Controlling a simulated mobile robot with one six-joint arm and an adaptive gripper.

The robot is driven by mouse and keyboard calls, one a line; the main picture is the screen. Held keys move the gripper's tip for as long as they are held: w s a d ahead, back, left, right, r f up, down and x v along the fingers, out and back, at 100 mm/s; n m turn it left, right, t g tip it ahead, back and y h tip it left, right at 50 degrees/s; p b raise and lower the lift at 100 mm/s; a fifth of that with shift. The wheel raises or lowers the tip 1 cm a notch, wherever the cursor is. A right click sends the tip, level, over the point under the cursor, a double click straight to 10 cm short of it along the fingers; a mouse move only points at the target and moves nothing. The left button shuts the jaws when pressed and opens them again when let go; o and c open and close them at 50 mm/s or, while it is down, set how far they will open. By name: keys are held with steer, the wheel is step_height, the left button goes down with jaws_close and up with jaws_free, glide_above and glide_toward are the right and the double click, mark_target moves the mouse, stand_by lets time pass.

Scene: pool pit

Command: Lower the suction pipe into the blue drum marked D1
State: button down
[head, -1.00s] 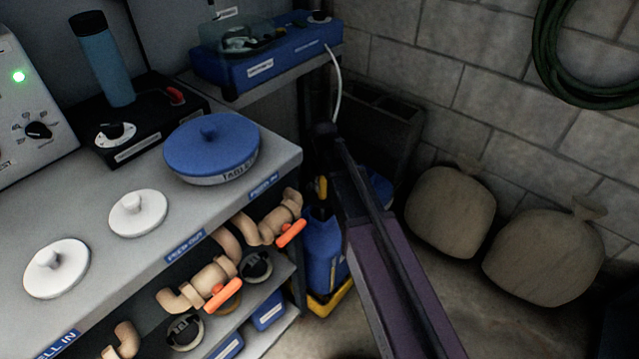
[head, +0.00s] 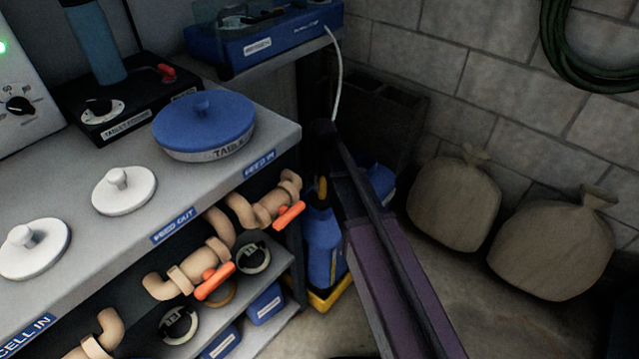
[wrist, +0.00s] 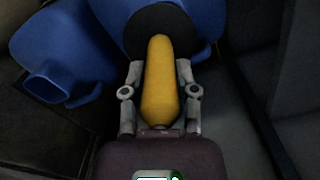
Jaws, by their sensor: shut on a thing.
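My gripper (wrist: 160,75) is shut on a yellow pipe (wrist: 161,95) in the wrist view. The pipe's far end overlaps the dark round opening of a blue drum (wrist: 203,18); I cannot tell whether it is inside. A second blue drum (wrist: 72,55) with an open spout lies to the left in that view. In the head view a blue drum (head: 320,245) stands beside the bench, with a bit of the yellow pipe (head: 322,188) at its top. Another blue drum (head: 380,180) is partly hidden behind my arm. No D1 mark is readable, and my gripper is hidden there.
A bench (head: 130,215) with pipes and orange valve handles (head: 215,281) stands close left of the drums. The near drum stands in a yellow tray (head: 330,296). Two sacks (head: 455,205) lean by the block wall at right. A white hose (head: 338,75) hangs behind.

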steer(key=shift+f+b, duration=0.55)
steer(key=shift+f, duration=0.15)
stand_by(0.8)
steer(key=shift+c, duration=1.5)
jaws_free()
